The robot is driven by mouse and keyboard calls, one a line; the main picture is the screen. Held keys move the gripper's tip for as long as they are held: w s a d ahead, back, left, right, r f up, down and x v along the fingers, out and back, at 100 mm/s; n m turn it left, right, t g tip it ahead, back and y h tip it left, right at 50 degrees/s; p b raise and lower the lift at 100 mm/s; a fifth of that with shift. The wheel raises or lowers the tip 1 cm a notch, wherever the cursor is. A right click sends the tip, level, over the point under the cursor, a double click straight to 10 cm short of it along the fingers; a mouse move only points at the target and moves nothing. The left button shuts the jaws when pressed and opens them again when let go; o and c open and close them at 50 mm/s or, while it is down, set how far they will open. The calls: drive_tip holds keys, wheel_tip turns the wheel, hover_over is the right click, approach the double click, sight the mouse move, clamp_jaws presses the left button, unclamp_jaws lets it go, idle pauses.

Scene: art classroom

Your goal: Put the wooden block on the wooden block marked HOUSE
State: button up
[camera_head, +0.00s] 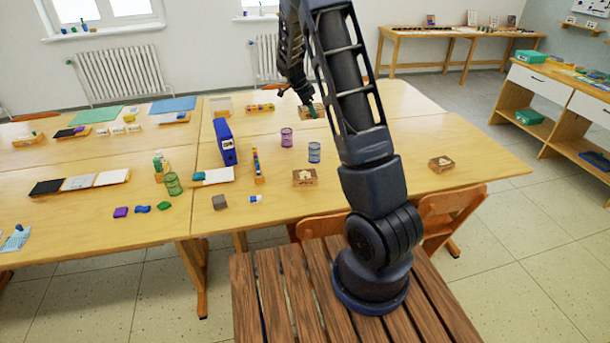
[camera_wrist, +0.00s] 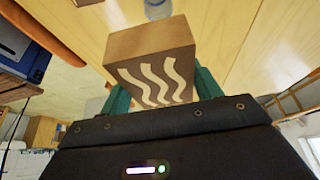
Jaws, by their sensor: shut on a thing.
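My gripper (camera_wrist: 162,88) is shut on a wooden block (camera_wrist: 150,45), with one green finger on each side. The block's face shows white wavy lines. In the head view, my gripper (camera_head: 312,112) and the held block (camera_head: 303,110) are over the far table; I cannot tell their height above it. A wooden block with a pale house-like mark (camera_head: 304,178) lies near the front edge of the table, left of my arm. Another marked wooden block (camera_head: 441,164) lies to the right of my arm; its mark is too small to read surely.
Purple (camera_head: 287,138) and blue (camera_head: 314,152) mesh cups stand between my gripper and the front block. A blue binder (camera_head: 225,142) stands to their left. The table's right part is mostly clear.

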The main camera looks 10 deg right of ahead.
hover_over(308, 174)
drive_tip(key=w+a, duration=0.1)
drive_tip(key=f, duration=1.9)
drive_tip(key=shift+s+a+f, duration=0.15)
drive_tip(key=shift+s+f, duration=0.25)
drive_tip(key=shift+f, duration=0.15)
drive_tip(key=o, duration=1.1)
